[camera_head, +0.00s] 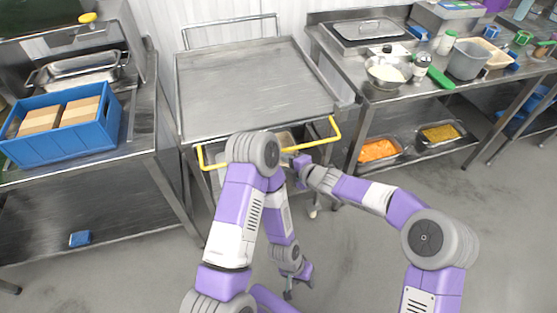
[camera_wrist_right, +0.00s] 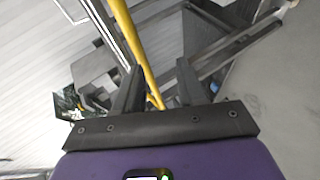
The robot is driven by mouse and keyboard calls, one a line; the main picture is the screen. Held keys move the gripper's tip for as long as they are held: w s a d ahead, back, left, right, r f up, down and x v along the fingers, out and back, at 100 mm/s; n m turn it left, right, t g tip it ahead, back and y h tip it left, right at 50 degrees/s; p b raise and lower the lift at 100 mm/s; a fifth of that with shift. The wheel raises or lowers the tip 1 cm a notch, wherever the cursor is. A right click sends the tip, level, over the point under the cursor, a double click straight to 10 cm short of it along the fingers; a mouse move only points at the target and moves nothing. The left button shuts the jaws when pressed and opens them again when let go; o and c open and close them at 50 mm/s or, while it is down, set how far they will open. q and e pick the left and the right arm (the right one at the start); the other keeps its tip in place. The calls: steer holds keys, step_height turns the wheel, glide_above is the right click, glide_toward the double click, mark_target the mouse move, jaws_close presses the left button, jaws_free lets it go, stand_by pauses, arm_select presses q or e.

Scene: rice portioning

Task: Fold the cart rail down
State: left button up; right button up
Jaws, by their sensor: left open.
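The cart (camera_head: 250,85) is a steel table with a bare top. Its yellow rail (camera_head: 322,142) runs along the near edge, with bent ends at left and right. My left arm's elbow hides the rail's middle. My right gripper (camera_head: 289,161) is at the rail, right of that elbow, its fingers partly hidden. In the right wrist view its fingers (camera_wrist_right: 160,70) are apart, and the yellow rail (camera_wrist_right: 133,40) runs between them, nearer the left finger; contact cannot be told. My left gripper (camera_head: 290,292) is open and empty, low over the floor in front of the cart.
A steel counter with a blue crate (camera_head: 112,137) stands left of the cart. A counter at right carries a bowl of rice (camera_head: 387,85) and containers, with food pans (camera_head: 378,158) on its lower shelf. A thin grey handle (camera_head: 230,20) rises behind the cart. Floor at front right is clear.

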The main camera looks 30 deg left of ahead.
steer(key=shift+r+v, duration=0.2)
steer(key=shift+v, duration=2.05)
steer(key=shift+w, duration=0.1)
steer(key=s+d+f+m+h+p, duration=0.1)
steer(key=s+d+f+m+h, duration=0.15)
steer(key=d+f+m, duration=0.7)
steer(key=s+d+f+m+h+p, duration=0.25)
steer(key=d+f+m, duration=0.45)
steer(key=d+m, duration=0.45)
steer(key=s+d+f+m+g+h, duration=0.1)
steer(key=s+d+f+m, duration=0.1)
steer(key=s+d+m, duration=0.4)
steer(key=s+d+f+m+g+h, duration=0.2)
steer(key=s+d+m, duration=0.4)
steer(key=s+d, duration=0.3)
steer(key=shift+d+f+m+p, duration=0.3)
steer(key=shift+f+p, duration=0.05)
steer(key=shift+f, duration=0.3)
steer(key=shift+a, duration=0.1)
